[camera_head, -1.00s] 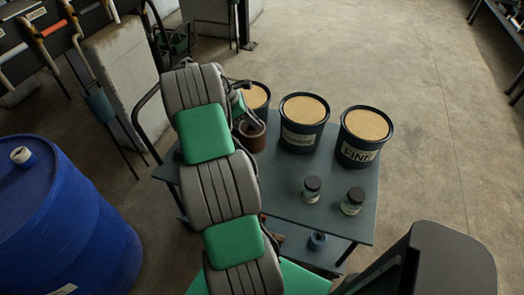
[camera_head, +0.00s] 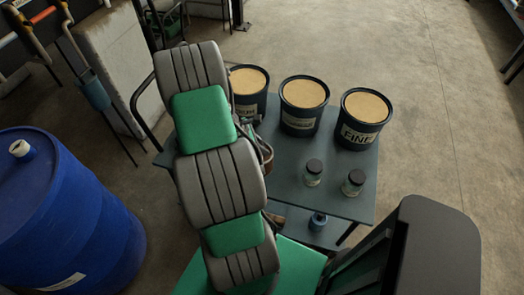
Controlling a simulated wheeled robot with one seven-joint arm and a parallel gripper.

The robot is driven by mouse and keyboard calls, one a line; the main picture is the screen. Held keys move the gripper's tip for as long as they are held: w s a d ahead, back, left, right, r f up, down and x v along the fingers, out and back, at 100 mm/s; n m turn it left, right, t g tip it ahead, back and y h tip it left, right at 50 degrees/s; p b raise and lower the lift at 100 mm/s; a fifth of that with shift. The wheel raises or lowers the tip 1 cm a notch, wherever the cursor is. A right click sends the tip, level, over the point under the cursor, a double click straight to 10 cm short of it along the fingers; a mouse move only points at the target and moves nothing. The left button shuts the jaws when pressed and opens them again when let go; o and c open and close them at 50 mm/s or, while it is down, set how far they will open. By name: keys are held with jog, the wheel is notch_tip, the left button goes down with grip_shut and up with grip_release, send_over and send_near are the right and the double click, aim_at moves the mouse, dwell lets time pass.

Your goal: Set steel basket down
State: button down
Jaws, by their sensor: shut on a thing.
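My gripper (camera_head: 250,126) is mostly hidden behind my own grey and green arm, over the left part of the blue-grey table (camera_head: 332,200). Only a bit of it shows past the arm's right edge. A brownish, curved-walled vessel (camera_head: 266,157) shows just below it, largely covered by the arm. I take it to be the steel basket, held in the shut gripper. I cannot tell whether its base touches the tabletop.
Three dark tubs with tan tops, one labelled FINE (camera_head: 362,125), stand along the table's back. Two lidded jars (camera_head: 313,173) stand near its front right. The table's middle is bare. A blue drum (camera_head: 65,220) stands at left.

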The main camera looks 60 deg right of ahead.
jog(key=shift+s+f, duration=0.1)
jog(key=shift+f, duration=1.75)
jog(key=c, duration=1.1)
grip_release()
jog(key=shift+a, duration=0.1)
jog(key=shift+r, duration=0.1)
jog(key=w+a+r+m+t, duration=0.3)
jog(key=w+a+r, duration=1.05)
jog(key=r, duration=0.35)
jog(key=a+r+m+t+y, duration=0.1)
jog(key=a+r, duration=0.2)
jog(key=a, duration=0.6)
jog(key=a+r+m+t+y, duration=0.2)
jog(key=a+r, duration=0.2)
jog(key=a, duration=0.5)
jog(key=a+r+m+t+y, duration=0.1)
jog(key=a+r, duration=0.3)
jog(key=a, duration=0.5)
jog(key=shift+m+t+y+b, duration=0.3)
jog(key=shift+m+t, duration=0.4)
